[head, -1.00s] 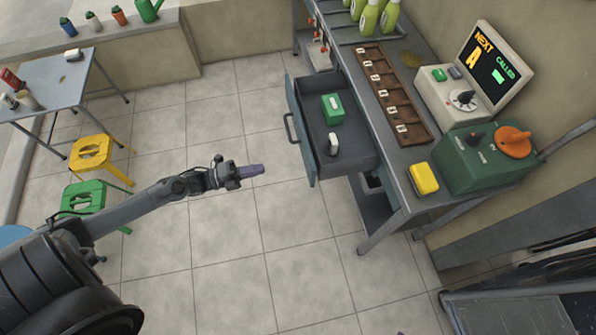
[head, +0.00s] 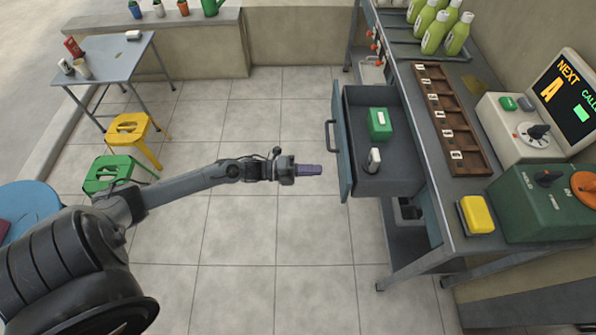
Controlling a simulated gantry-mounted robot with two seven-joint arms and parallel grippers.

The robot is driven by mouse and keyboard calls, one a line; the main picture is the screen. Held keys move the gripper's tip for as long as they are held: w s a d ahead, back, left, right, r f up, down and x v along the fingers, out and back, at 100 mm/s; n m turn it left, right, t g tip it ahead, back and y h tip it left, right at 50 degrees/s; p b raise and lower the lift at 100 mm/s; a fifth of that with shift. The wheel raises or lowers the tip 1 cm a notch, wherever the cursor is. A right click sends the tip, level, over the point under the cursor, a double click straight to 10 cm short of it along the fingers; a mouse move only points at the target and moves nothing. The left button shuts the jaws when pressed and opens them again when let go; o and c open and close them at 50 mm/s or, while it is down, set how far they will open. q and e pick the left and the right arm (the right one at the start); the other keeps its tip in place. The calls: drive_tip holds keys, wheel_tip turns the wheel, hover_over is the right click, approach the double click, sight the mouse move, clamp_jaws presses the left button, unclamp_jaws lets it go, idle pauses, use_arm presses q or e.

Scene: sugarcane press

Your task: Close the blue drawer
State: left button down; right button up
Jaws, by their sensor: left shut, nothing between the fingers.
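The blue drawer (head: 342,150) is pulled out to the left from under the grey workbench. Its blue-grey front panel faces left and carries a dark bar handle (head: 331,136). Inside lie a green box (head: 379,124) with a white label and a small white-and-dark item (head: 373,160). My left gripper (head: 316,170) is shut and empty, with its purple fingertips pointing right. In the picture it is just left of the drawer front, below the handle; a small gap shows between them. My right gripper is not in view.
The workbench (head: 478,243) holds a wooden tray (head: 463,165), a yellow block (head: 476,214), a green box with knobs (head: 540,205), a display unit and green bottles. Yellow (head: 130,126) and green stools stand left, by a small table (head: 95,80). The tiled floor between is clear.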

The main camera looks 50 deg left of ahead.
sight(343, 170)
use_arm(q)
drive_tip(key=shift+b+x, duration=0.75)
drive_tip(key=shift+x, duration=2.4)
drive_tip(key=shift+w, duration=0.1)
